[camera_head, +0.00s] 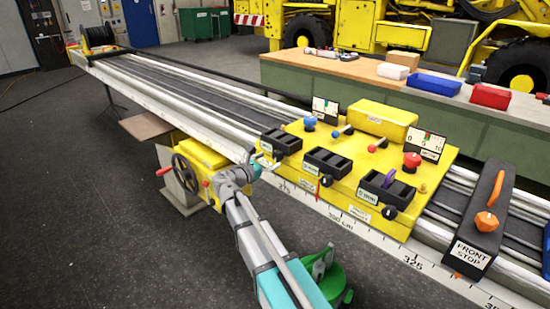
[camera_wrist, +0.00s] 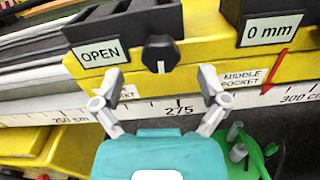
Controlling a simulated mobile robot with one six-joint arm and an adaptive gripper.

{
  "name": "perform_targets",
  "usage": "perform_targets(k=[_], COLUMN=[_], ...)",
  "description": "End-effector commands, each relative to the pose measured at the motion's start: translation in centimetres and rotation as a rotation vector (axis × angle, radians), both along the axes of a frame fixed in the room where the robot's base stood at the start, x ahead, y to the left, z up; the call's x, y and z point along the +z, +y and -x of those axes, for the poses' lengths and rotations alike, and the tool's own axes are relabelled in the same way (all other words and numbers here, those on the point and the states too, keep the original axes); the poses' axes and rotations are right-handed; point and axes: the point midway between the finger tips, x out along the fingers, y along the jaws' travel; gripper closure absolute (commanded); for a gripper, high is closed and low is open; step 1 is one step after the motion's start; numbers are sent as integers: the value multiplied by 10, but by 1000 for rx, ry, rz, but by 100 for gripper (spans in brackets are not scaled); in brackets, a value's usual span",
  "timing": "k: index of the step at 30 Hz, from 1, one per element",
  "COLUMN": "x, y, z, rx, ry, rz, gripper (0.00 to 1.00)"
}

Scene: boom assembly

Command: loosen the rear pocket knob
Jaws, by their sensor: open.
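The rear pocket (camera_head: 281,141) is a black slotted block at the left end of the yellow carriage (camera_head: 345,190). In the head view my gripper (camera_head: 266,163) is close in front of the rear pocket and hides part of that area. A label below the knob is partly covered by the left finger.
The middle pocket (camera_head: 327,160) is to the right, with a 0 mm label (camera_wrist: 274,29). The front pocket (camera_head: 387,187) and front stop (camera_head: 479,225) lie farther right. A handwheel (camera_head: 190,176) stands left of my arm. A white scale runs below the carriage.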

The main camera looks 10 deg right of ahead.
Motion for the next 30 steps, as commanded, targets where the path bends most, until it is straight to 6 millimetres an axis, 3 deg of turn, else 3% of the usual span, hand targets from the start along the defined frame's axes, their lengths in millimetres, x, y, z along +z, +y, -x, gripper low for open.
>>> perform_targets(k=[6,15,30], x=[0,0,0], y=[29,56,62], z=[21,40,44], rx=[3,1,1], ry=[0,0,0], rz=[0,0,0], gripper=[6,6,6])
